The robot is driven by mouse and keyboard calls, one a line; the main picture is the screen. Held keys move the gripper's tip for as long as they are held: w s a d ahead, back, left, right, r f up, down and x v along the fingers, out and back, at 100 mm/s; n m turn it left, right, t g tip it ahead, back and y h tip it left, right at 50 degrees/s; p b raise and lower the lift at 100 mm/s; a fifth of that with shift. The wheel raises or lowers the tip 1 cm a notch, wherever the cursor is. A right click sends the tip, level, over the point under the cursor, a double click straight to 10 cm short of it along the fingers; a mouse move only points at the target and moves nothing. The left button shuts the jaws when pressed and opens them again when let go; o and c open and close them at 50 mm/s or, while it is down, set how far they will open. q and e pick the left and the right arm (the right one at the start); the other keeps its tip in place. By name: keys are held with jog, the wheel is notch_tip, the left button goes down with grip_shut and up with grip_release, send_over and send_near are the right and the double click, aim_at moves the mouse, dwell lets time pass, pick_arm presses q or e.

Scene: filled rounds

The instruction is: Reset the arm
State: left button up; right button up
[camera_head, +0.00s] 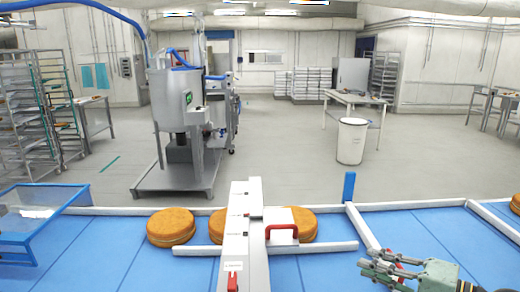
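My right gripper (368,264) is at the bottom right of the head view, over the blue work surface (325,272). Its greenish-grey fingers point left and look spread apart, with nothing seen between them. The lower part of the gripper runs close to the bottom edge of the picture. My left gripper is not in view.
Orange-brown rounds (171,227) lie along the white rail, partly behind a white machine (256,240) with red handles. A blue tray (28,222) stands at left, a blue post (349,186) at right. Beyond are a steel machine (180,97) and a white bin (351,142).

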jog(key=s+a+f+n+g+h, duration=0.2)
jog(key=s+a+f+n+g, duration=0.15)
jog(key=s+f, duration=0.5)
jog(key=s+a+f+n+g+h, duration=0.2)
jog(key=s+a+f+n+h, duration=0.25)
jog(key=f, duration=0.75)
jog(key=s+d+f+n+g+h, duration=0.1)
jog(key=s+d+f+n+h, duration=0.15)
jog(key=s, duration=0.55)
jog(key=s+d+f+n+g+h, duration=0.1)
jog(key=s+f+n+h, duration=0.15)
jog(key=s, duration=0.45)
notch_tip(320, 180, down, 26)
jog(key=s+f+g+b, duration=0.1)
jog(key=s+b, duration=0.1)
pick_arm(q)
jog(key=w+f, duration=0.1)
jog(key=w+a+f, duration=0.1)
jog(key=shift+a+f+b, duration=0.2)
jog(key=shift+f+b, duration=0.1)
jog(key=shift+b, duration=0.05)
pick_arm(e)
jog(key=s+d+f+g, duration=0.1)
jog(key=s+d+f, duration=0.1)
jog(key=s+f, duration=1.5)
jog(key=shift+d+f+m, duration=0.25)
jog(key=shift+d+m, duration=0.05)
jog(key=shift+d, duration=0.05)
